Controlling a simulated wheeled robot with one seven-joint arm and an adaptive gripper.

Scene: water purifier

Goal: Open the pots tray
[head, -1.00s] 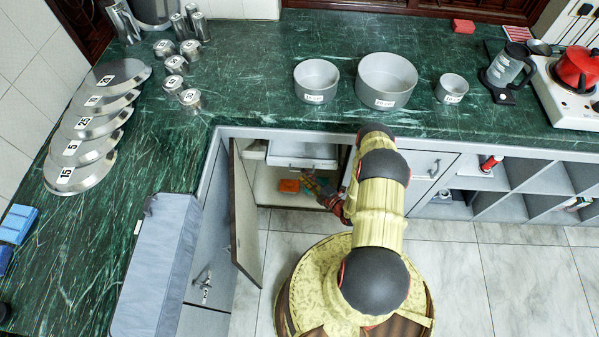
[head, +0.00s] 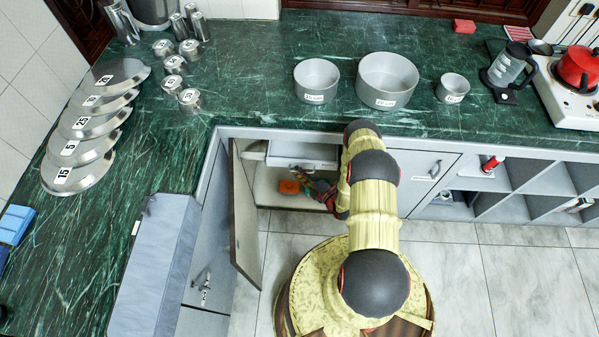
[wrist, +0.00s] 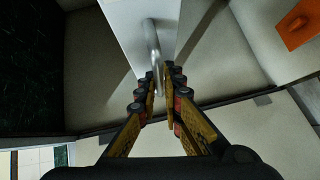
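The pots tray (head: 303,152) is a pale drawer inside the open cabinet under the counter corner. Its front (wrist: 128,22) fills the upper middle of the wrist view, with a curved metal handle (wrist: 153,45) on it. My gripper (wrist: 164,72) points at this handle, and its two fingers are a little apart. The handle's near end shows at the gap, close to the left finger. I cannot tell whether the fingers touch it. In the head view my gripper (head: 318,186) is just below the tray front, partly hidden by my arm.
The cabinet door (head: 246,215) stands open left of my gripper. An orange object (head: 289,187) lies on the cabinet floor below the tray, and also shows in the wrist view (wrist: 298,24). Several pots stand on the green counter (head: 250,90) above. Open shelves (head: 520,190) are at the right.

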